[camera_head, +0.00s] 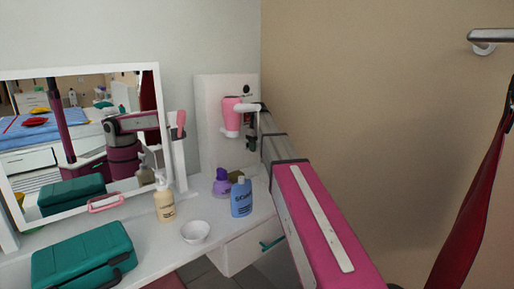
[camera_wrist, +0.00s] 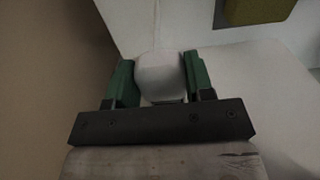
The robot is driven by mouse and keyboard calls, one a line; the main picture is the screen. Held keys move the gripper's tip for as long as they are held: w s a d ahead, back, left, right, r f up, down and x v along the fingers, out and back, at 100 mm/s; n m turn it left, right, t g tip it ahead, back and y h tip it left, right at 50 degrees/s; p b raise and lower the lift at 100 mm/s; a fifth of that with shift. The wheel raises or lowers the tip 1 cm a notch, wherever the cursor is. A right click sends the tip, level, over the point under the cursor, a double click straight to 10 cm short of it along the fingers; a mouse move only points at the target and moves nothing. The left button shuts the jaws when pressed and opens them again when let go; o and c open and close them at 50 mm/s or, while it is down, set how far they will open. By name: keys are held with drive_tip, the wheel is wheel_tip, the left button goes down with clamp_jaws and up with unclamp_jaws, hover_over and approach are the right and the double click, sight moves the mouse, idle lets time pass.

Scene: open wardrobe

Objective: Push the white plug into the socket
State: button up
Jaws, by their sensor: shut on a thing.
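In the wrist view my gripper (camera_wrist: 160,75) has its two green fingers closed on the sides of a white rounded plug (camera_wrist: 160,70). A thin pale cord rises from behind the plug. In the head view my gripper (camera_head: 251,142) is a small dark shape in front of the white upright panel, beside the pink hairdryer. I cannot make out the plug there. A small dark round spot (camera_head: 246,90) high on the panel may be the socket; it is too small to be sure. The wrist view shows no socket opening, and I cannot tell whether the plug touches one.
The pink hairdryer (camera_head: 231,117) hangs on the white panel (camera_head: 211,130). Below stand a purple bottle (camera_head: 221,184), a blue bottle (camera_head: 241,199), a pump bottle (camera_head: 165,202) and a white bowl (camera_head: 195,232). A mirror (camera_head: 163,135) stands left. The brown wall (camera_head: 370,110) is close on the right.

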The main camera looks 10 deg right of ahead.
drive_tip(key=shift+w+a, duration=0.35)
drive_tip(key=shift+w, duration=0.2)
drive_tip(key=shift+w+a, duration=0.35)
drive_tip(key=shift+w, duration=0.2)
idle(0.7)
drive_tip(key=o, duration=1.1)
